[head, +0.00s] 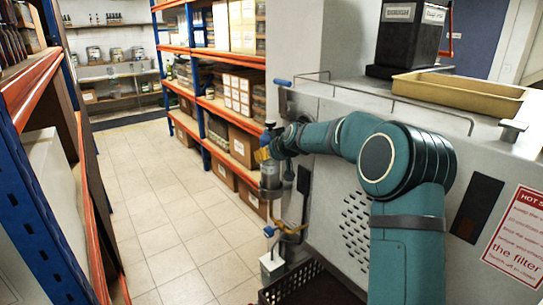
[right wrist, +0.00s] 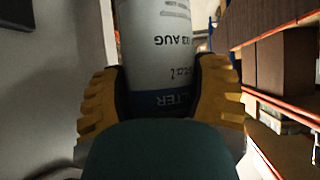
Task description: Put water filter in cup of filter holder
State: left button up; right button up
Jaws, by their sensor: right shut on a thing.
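The water filter (right wrist: 165,40) is a pale cylinder with a blue band and upside-down print in the right wrist view. My right gripper (right wrist: 160,88) has its yellow fingers closed on either side of it, near the blue band. In the head view my right gripper (head: 263,153) is beside the grey machine's left end. A grey cylinder (head: 270,174) hangs just below the fingers; whether it is all filter or partly the holder's cup is too small to tell. Below are pipe fittings with a yellow handle (head: 288,229). My left gripper is out of view.
The grey machine (head: 330,125) has a rail and a yellow tray (head: 460,92) on top. A dark crate (head: 310,285) stands on the floor by it. Shelves with boxes (head: 240,92) line the aisle. The tiled floor (head: 165,220) is clear.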

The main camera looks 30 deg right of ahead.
jog(key=o, duration=1.3)
jog(key=shift+s, duration=0.1)
jog(key=shift+o, duration=0.2)
jog(key=shift+r, duration=0.1)
jog(key=d+v, duration=0.1)
jog(key=v, duration=1.1)
jog(key=shift+a, duration=0.45)
